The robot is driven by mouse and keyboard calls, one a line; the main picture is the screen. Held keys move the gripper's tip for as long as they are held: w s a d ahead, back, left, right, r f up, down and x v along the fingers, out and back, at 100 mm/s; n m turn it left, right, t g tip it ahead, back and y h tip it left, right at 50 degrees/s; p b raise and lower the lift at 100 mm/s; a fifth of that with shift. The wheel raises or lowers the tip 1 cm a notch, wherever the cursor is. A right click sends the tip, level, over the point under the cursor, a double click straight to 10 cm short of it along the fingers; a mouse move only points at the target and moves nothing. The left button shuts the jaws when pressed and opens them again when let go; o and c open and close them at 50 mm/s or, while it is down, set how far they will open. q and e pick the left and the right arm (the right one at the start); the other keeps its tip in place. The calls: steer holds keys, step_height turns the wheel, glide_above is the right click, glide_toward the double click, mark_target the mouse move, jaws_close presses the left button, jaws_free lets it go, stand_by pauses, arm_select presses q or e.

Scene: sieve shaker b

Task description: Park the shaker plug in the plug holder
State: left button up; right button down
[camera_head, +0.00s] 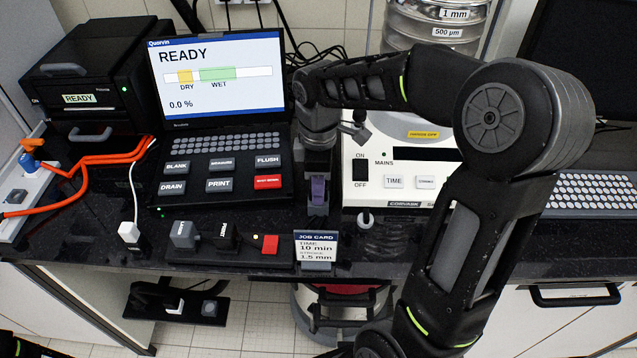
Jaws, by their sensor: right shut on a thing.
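My right gripper (318,178) points down between the black control console and the white sieve shaker (352,192). I cannot make out a separate plug holder for certain. A black power strip (190,258) lies in front, with a grey plug (184,234), a black plug (225,236) and a red switch (270,244).
The console screen (218,75) reads READY. A job card (316,247) stands at the bench's front edge, just in front of my right gripper. A white plug (130,232) stands at the left. My right arm covers the shaker's right side.

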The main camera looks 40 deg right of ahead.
steer(key=shift+f+b, duration=0.3)
steer(key=shift+f, duration=0.15)
steer(key=c, duration=0.9)
jaws_free()
steer(key=shift+o, duration=0.2)
step_height(320, 180, up, 8)
steer(key=shift+f+b, duration=0.1)
steer(key=shift+b, duration=0.3)
